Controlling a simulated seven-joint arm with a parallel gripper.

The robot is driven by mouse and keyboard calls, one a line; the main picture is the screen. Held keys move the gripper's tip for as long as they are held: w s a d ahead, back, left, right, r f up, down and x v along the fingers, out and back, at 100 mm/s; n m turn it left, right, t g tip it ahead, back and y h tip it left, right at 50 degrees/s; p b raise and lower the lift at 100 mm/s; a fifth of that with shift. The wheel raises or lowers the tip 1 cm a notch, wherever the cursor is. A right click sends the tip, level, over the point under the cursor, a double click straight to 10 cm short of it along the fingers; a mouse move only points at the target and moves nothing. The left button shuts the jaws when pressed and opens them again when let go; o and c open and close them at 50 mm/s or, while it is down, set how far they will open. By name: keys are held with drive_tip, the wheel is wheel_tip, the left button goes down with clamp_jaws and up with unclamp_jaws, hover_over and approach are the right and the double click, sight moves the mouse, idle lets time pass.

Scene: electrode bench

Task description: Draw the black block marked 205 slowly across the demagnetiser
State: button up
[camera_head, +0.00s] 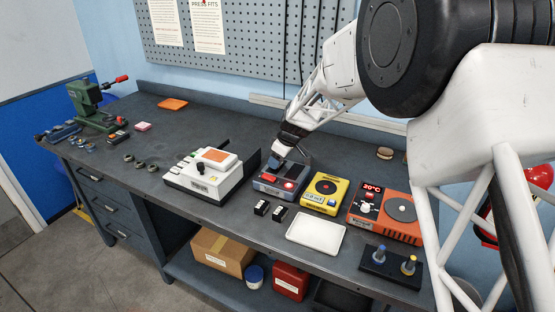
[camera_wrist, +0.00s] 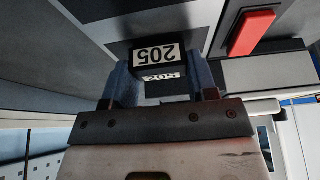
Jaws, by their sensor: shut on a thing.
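The black block marked 205 (camera_wrist: 157,54) is between the fingers of my gripper (camera_wrist: 162,84) in the wrist view. Its white label shows upside down, and a second white 205 face shows just below. My gripper (camera_head: 277,163) is shut on it. In the head view my gripper is above the grey-blue box (camera_head: 268,189) with a red switch and a glowing red light. This box seems to be the demagnetiser, but its writing is too small to read. The block is hidden or too small to make out there. I cannot tell whether it touches the box top.
A yellow device (camera_head: 339,199) and an orange hotplate (camera_head: 383,227) reading 20°C stand to the right. A white device (camera_head: 191,185) stands to the left. Two small black blocks (camera_head: 269,211) and a white tray (camera_head: 302,239) lie in front.

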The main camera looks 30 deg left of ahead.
sight(293, 171)
drive_tip(key=shift+d, duration=0.25)
drive_tip(key=shift+d, duration=3.45)
drive_tip(key=shift+r, duration=0.25)
drive_tip(key=shift+a+v, duration=0.15)
drive_tip(key=shift+v, duration=0.85)
drive_tip(key=shift+a+v, duration=0.1)
drive_tip(key=shift+v, duration=0.95)
drive_tip(key=shift+r, duration=0.15)
drive_tip(key=shift+r, duration=0.3)
drive_tip(key=shift+r, duration=1.9)
